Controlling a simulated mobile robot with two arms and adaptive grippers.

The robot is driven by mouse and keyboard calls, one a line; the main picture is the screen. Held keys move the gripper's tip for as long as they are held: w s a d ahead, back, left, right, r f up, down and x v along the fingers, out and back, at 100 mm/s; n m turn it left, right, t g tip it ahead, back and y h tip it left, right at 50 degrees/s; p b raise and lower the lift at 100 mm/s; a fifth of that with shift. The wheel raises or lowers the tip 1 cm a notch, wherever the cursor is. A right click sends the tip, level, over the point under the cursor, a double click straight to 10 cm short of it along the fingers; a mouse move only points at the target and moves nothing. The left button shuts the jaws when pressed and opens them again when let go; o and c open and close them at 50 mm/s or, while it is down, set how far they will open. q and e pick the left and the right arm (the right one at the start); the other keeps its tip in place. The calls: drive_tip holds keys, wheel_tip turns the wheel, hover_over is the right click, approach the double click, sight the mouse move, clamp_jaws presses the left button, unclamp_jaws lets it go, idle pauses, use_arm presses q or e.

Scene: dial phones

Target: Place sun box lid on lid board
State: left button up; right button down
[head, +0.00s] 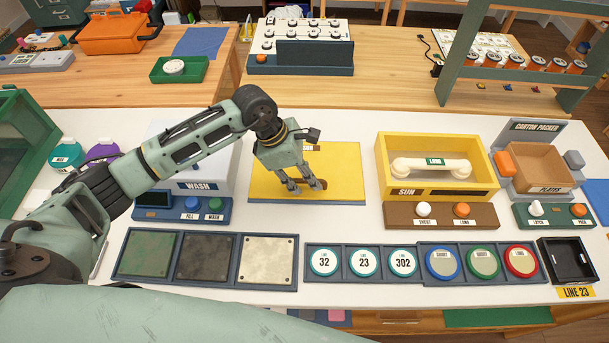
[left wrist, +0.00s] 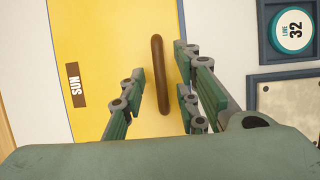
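The yellow sun box lid (head: 343,172) lies flat on the white table, left of the open yellow sun box (head: 437,146). A blue-grey edge, seemingly the lid board (head: 306,202), shows under its front side. The lid has a brown SUN label and a brown bar handle, clear in the left wrist view (left wrist: 160,62). My left gripper (head: 307,187) is over the lid at the handle. Its fingers are open, one on each side of the handle with gaps between. My right gripper is not in view.
A white phone handset (head: 431,168) lies in the sun box. A brown button panel (head: 441,215) stands in front of it. The wash station (head: 190,187) is left of the lid. Trays of plates (head: 206,260) and round dials (head: 363,262) line the table's front.

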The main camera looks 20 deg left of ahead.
use_arm(q)
drive_tip(key=b+v, duration=0.3)
drive_tip(key=v, duration=0.8)
drive_tip(key=shift+a+r, duration=0.2)
drive_tip(key=shift+r, duration=0.1)
drive_tip(key=shift+s, duration=0.1)
idle(0.4)
